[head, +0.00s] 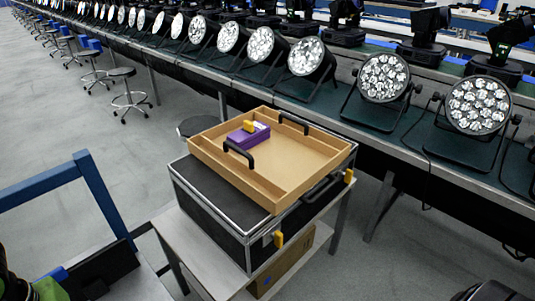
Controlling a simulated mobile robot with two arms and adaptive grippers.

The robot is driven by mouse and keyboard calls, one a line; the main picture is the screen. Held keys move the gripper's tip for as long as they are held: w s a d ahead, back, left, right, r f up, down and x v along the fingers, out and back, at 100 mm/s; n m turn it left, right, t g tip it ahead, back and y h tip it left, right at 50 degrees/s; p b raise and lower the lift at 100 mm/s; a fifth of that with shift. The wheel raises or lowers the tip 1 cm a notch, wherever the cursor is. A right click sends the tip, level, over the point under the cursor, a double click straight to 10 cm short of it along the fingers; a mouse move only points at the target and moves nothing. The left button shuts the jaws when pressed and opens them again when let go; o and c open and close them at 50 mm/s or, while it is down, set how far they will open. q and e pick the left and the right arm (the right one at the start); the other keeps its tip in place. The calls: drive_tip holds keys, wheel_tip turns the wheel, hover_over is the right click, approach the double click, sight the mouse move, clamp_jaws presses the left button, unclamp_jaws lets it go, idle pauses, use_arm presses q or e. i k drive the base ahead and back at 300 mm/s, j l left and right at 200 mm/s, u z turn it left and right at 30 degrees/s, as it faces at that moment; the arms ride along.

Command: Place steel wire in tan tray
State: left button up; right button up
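The tan tray (290,192) sits on top of a black case with metal edges, in the middle of the head view. It has low walls and two black handles. A purple box (248,136) lies in its far left part, with a small yellow item (249,126) on it. The rest of the tray floor is bare. I cannot make out any steel wire. I see no gripper fingers; dark shapes cut off at the bottom left and bottom right edges are too partial to identify.
The black case (205,205) has yellow latches and stands on a grey table (190,262), with a brown box below. A long bench of par cans (305,57) runs behind and to the right. A blue frame (45,186) stands at left. Open floor and stools lie farther left.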

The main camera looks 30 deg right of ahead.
sight(299, 171)
drive_tip(key=l+z, duration=0.1)
drive_tip(key=z, duration=0.9)
